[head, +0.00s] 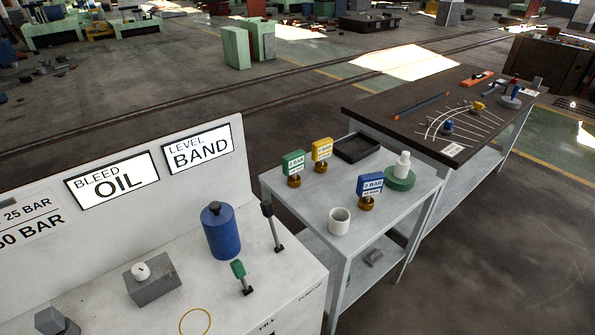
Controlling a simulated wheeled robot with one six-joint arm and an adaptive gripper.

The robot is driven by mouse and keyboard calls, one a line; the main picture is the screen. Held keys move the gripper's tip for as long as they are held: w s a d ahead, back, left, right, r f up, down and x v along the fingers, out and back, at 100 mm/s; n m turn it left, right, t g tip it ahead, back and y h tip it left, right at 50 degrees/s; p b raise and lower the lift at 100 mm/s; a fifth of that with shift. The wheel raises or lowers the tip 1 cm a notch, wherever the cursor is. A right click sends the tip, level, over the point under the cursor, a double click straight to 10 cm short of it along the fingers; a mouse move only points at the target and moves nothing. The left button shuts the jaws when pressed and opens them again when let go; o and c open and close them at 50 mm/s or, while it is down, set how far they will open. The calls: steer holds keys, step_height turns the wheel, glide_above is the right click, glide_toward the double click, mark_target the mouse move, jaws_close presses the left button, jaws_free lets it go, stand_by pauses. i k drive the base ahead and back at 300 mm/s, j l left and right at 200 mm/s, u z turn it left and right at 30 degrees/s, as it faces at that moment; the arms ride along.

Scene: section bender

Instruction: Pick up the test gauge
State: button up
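No thing in the head view is plainly marked as the test gauge. Three small brass-based pieces with coloured BAR tags stand on the grey cart: a green-tagged one (293,167), a yellow-tagged one (321,154) and a blue-tagged one (368,190). All three stand upright and apart from each other; their small print is too fine to read surely. I cannot tell which of them, if any, is the test gauge. My gripper is not in view.
The grey cart (300,207) also holds a white cup (339,221), a black tray (357,148) and a white bottle on a green disc (399,181). A white bench (275,285) with a blue cylinder (221,232) and upright levers stands left. A dark-topped table (385,107) stands behind.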

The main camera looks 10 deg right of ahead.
mark_target(322, 149)
steer(key=u, duration=1.75)
steer(key=z, duration=1.85)
steer(key=u, duration=0.35)
steer(key=i+l+u, duration=0.1)
steer(key=l+u, duration=0.25)
steer(key=i+l+u, duration=0.1)
steer(key=u, duration=0.2)
steer(key=l+u, duration=0.35)
steer(key=i+l, duration=0.05)
